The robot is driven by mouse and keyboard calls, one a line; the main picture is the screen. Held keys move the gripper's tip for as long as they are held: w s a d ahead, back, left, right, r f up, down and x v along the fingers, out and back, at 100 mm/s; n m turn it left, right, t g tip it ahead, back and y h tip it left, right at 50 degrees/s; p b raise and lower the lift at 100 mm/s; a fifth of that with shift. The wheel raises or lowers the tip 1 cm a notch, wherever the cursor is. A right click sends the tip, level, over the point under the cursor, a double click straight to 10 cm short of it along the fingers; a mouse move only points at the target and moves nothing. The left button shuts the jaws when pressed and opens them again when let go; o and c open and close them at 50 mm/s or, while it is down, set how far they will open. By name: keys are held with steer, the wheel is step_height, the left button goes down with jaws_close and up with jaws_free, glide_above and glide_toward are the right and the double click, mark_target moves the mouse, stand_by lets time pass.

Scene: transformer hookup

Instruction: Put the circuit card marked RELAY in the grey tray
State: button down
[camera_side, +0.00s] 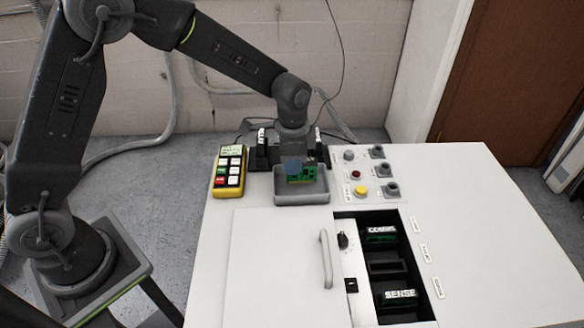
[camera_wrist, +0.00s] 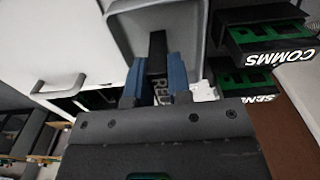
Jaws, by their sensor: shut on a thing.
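My gripper (camera_side: 294,166) points down at the grey tray (camera_side: 302,198) near the back of the white cabinet top. Its blue fingers (camera_wrist: 157,80) are shut on the RELAY card, a green board (camera_side: 303,175) in the side view. The tray also shows in the wrist view (camera_wrist: 122,8).
A yellow meter (camera_side: 229,172) stands left of the tray. Buttons and knobs (camera_side: 361,191) are to its right. A door handle (camera_side: 325,258) rises in front.

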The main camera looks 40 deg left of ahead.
steer(key=shift+f, duration=1.15)
steer(key=shift+f, duration=0.15)
steer(key=c, duration=1.1)
jaws_free()
steer(key=shift+o, duration=0.2)
